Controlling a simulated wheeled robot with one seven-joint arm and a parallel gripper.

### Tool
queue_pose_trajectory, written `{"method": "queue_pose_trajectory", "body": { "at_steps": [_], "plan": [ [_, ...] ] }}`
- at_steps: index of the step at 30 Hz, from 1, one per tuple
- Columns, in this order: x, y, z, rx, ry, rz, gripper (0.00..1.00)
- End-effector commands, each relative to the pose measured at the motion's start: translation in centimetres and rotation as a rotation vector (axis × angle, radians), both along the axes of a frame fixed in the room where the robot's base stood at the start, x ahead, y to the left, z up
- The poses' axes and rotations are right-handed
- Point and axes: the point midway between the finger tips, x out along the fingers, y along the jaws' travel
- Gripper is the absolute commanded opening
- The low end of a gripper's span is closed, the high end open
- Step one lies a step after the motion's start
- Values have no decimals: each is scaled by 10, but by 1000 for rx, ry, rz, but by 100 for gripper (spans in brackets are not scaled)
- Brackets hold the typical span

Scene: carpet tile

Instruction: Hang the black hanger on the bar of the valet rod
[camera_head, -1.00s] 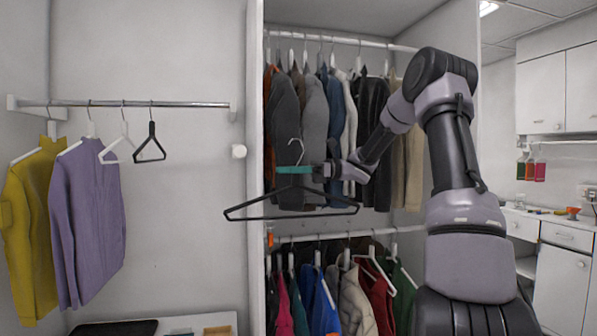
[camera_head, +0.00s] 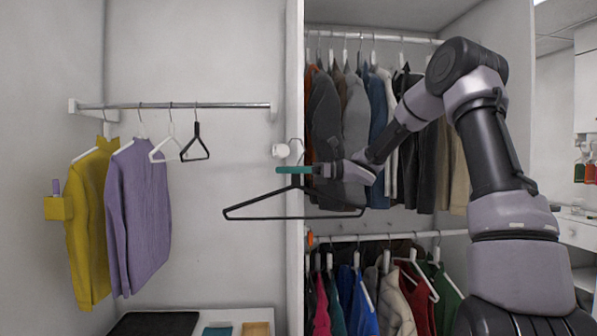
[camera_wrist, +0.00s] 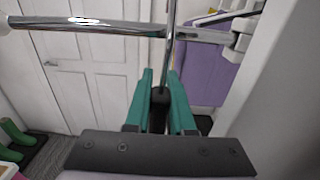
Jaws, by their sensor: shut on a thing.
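My gripper (camera_head: 296,170) is shut on the neck of the black hanger (camera_head: 290,217). It holds the hanger upright in the air, with its wide bottom bar level and no garment on it. In the wrist view the green fingers clamp the dark neck (camera_wrist: 160,97), and the chrome hook (camera_wrist: 169,50) rises above them. The valet rod's white end knob (camera_head: 280,151) is just left of the hook in the head view. In the wrist view the chrome bar (camera_wrist: 90,28) of the rod runs across behind the hook. Whether they touch, I cannot tell.
A wall rail (camera_head: 230,105) at left carries a yellow sweater (camera_head: 88,225), a purple sweater (camera_head: 138,215), a white hanger (camera_head: 168,148) and another black hanger (camera_head: 195,148). The wardrobe's panel edge (camera_head: 295,270) stands behind my held hanger. Packed clothes hang at right.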

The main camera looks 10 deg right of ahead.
Motion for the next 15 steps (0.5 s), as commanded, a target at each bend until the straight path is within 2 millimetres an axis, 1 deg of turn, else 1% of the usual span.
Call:
{"method": "queue_pose_trajectory", "body": {
  "at_steps": [3,12,15],
  "plan": [
    [0,15,0,0,0,2,0],
    [-1,49,0,1,-1,2,0],
    [0,47,-10,0,2,0,0]
  ]
}}
